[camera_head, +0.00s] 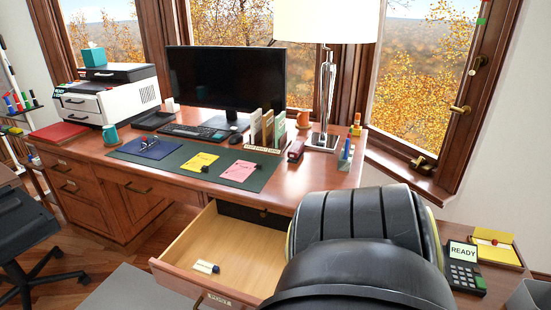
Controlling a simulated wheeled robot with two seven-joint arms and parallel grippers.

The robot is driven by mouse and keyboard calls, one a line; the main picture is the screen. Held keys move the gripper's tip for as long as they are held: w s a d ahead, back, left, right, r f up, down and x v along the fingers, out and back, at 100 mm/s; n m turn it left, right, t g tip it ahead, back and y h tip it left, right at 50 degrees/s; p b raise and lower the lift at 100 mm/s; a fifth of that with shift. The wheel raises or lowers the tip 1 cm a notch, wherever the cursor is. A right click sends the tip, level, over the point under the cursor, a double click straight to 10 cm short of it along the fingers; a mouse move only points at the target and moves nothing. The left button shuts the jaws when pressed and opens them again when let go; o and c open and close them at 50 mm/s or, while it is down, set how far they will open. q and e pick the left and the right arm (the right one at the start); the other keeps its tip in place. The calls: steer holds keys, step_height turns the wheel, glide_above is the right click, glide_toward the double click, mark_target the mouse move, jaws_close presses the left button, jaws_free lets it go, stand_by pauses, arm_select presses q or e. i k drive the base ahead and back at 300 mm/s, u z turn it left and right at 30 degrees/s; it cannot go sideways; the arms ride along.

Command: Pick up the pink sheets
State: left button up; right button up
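The pink sheets (238,171) lie flat on a dark green desk mat (212,180) on the wooden desk, with a small dark object on their right edge. Yellow sheets (198,163) lie on the mat to their left, also with a small dark object. A large black rounded shape, which seems to be my own arm, fills the lower right and hides part of the desk and drawer. I see neither gripper's fingers.
An open drawer (188,255) juts out below the desk edge. A file rack (266,135), lamp (324,95), monitor (225,78) and keyboard (190,131) stand behind the mat. A blue item (151,145) lies on its left. A black chair (22,225) stands at left.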

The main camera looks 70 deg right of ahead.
mark_target(239, 173)
steer(key=k, duration=0.15)
steer(key=z, duration=1.1)
